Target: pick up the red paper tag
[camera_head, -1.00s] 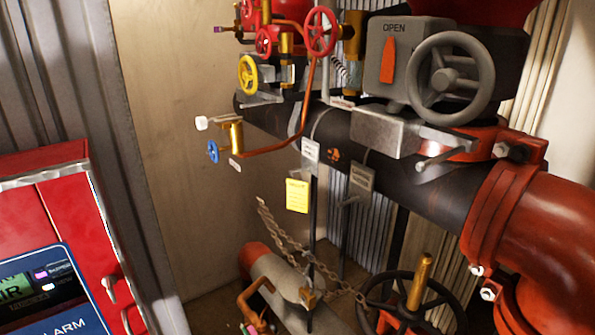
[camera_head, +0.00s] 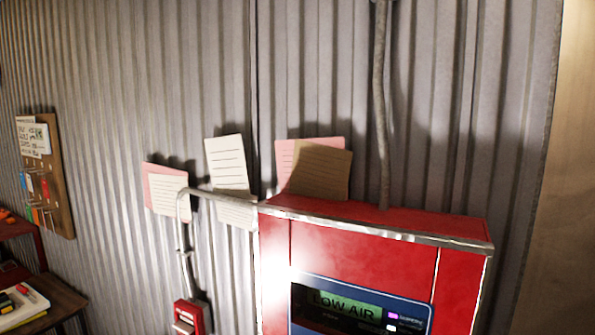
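No object is clearly a red paper tag. A brown board (camera_head: 63,200) on the wall at far left carries several small coloured tags or tools, one of them orange-red (camera_head: 45,188); they are too small to identify. Pinkish-red sheets show behind paler lined sheets above and beside the red alarm cabinet, one at left (camera_head: 148,185) and one above the cabinet (camera_head: 284,155). Neither of my grippers is in view.
The red cabinet (camera_head: 345,250) has a "LOW AIR" display (camera_head: 345,305). A thin pipe (camera_head: 384,110) runs up the corrugated wall. A small red box (camera_head: 188,317) sits lower left. A dark table (camera_head: 62,297) with a white tray (camera_head: 22,306) stands at the left edge.

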